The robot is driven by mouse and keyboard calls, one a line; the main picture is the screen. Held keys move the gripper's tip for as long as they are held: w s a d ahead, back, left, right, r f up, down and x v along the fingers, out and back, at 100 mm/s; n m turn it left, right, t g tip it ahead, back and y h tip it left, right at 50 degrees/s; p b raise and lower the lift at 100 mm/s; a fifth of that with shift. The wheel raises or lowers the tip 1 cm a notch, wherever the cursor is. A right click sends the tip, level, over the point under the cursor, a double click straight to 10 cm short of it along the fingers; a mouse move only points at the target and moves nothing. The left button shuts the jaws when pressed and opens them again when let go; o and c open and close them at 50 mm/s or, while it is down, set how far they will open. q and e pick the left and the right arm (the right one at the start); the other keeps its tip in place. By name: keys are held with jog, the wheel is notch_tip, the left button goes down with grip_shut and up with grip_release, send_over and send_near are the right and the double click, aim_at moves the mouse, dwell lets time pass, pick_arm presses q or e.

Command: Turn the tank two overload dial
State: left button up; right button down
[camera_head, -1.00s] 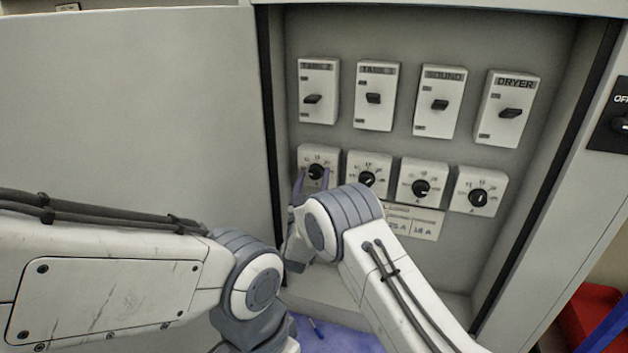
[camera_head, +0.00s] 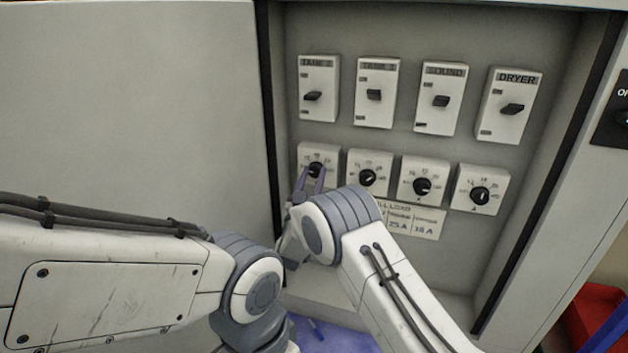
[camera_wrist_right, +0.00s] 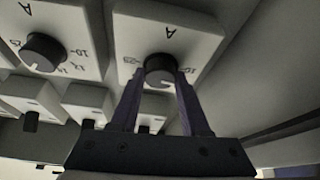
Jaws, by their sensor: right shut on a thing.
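The leftmost overload dial (camera_head: 316,169) is a black round knob on a white plate, in the lower row of the open cabinet. It sits under a switch (camera_head: 317,90) whose label starts with TANK; its number is too blurred to read. My right gripper (camera_head: 309,180) has its purple fingers on either side of this knob. In the right wrist view the knob (camera_wrist_right: 160,70) is held between the fingers, its white mark partly visible. My left arm comes in from the left; its gripper is out of view.
Three more dials (camera_head: 368,177) (camera_head: 423,186) (camera_head: 480,196) continue the row to the right. Several switches are above. A ratings label (camera_head: 412,222) is below. The cabinet's light door or panel (camera_head: 130,100) stands on the left.

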jog(key=m+h+b, duration=0.1)
jog(key=m, duration=0.2)
jog(key=m+g+h+b, duration=0.1)
jog(key=m+h+b, duration=0.1)
jog(key=m, duration=0.1)
jog(key=shift+a+f, duration=0.1)
jog(key=shift+f, duration=0.1)
jog(key=shift+r+m+g+h+b, duration=0.1)
jog(key=shift+m+g+h+b, duration=0.3)
jog(key=shift+m, duration=0.7)
jog(key=shift+r+m+g+h+b, duration=0.1)
jog(key=shift+m+g+h+b, duration=0.35)
jog(key=shift+m, duration=0.65)
jog(key=shift+c, duration=1.9)
grip_release()
jog(key=p+v, duration=0.2)
jog(key=v, duration=0.8)
jog(key=shift+s+a+f+p, duration=0.2)
jog(key=shift+p, duration=0.1)
